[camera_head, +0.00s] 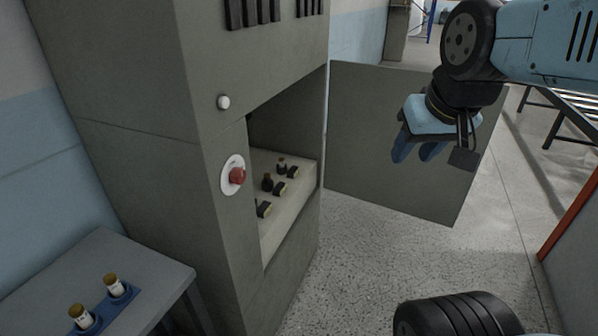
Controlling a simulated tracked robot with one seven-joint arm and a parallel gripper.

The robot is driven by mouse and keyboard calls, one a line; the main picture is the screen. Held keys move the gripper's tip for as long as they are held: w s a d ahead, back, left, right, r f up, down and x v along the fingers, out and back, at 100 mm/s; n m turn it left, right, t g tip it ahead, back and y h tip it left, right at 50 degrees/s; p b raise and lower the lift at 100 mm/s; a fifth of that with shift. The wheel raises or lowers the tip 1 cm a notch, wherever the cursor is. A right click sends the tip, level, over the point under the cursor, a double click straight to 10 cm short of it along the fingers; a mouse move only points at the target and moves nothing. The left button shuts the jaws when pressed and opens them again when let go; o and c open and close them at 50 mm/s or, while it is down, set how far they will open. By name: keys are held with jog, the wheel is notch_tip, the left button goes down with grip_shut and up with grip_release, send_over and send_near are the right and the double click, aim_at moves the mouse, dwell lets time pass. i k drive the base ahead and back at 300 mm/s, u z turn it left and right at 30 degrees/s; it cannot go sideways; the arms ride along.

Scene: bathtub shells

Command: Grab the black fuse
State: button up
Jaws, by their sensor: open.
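Several small black pieces stand on a pale ledge (290,211) inside the open grey cabinet. One upright black piece (268,182) looks like a black fuse; others beside it (264,209) have yellowish ends. They are too small to tell fuses from holders surely. My gripper (414,156) is open, with blue fingers pointing down and nothing seen between them. It is right of the cabinet opening, in front of the open door, well apart from the black pieces.
The cabinet door (385,130) stands open to the right. A red button (237,176) and a white knob (223,102) are on the cabinet front. Speckled floor is clear between.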

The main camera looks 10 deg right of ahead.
aim_at(267, 176)
jog(key=z, duration=0.25)
jog(key=i, duration=1)
jog(key=u, duration=0.05)
